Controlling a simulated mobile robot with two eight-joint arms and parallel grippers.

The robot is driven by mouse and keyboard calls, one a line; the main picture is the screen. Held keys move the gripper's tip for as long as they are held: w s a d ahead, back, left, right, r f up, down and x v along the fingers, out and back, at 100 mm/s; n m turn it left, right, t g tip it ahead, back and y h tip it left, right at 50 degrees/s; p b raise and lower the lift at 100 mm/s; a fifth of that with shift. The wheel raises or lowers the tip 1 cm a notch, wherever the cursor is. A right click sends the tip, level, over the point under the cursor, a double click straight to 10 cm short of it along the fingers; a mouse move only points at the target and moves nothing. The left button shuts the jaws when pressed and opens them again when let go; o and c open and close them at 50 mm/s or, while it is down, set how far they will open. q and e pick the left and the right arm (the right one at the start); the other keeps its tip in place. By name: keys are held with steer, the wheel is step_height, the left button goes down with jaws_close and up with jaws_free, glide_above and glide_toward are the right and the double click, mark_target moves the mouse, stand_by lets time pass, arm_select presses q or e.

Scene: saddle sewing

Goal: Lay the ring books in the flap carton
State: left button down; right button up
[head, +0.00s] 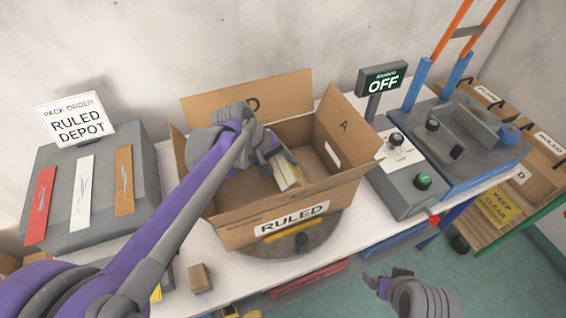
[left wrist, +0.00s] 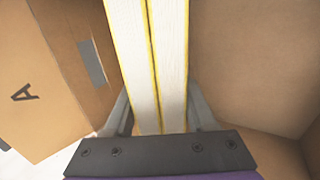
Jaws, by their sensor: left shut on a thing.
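The flap carton (head: 238,233) is an open brown box labelled RULED, with its flaps raised. My left gripper (head: 277,160) reaches down into it. It is shut on ring books (head: 288,172) with pale page edges and yellow cover edges. In the left wrist view, two such books (left wrist: 148,65) stand side by side between my fingers (left wrist: 158,120). The carton wall and a flap marked A (left wrist: 35,95) show beside them. Whether the books touch the carton floor is hidden. My right gripper (head: 388,279) is empty and apart from the carton at the lower right, its fingers apart.
The carton sits on a round grey turntable (head: 325,240) on the white table. A control box (head: 405,170) with an OFF sign (head: 383,81) stands close on its right. A grey stand with coloured strips (head: 145,165) is on the left. A small brown block (head: 200,278) lies in front.

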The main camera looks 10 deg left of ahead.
arm_select(q)
steer(key=shift+f+b, duration=0.3)
steer(key=shift+f, duration=0.25)
stand_by(0.4)
steer(key=shift+c, duration=0.7)
jaws_free()
steer(key=v, duration=1.1)
steer(key=shift+p, duration=0.4)
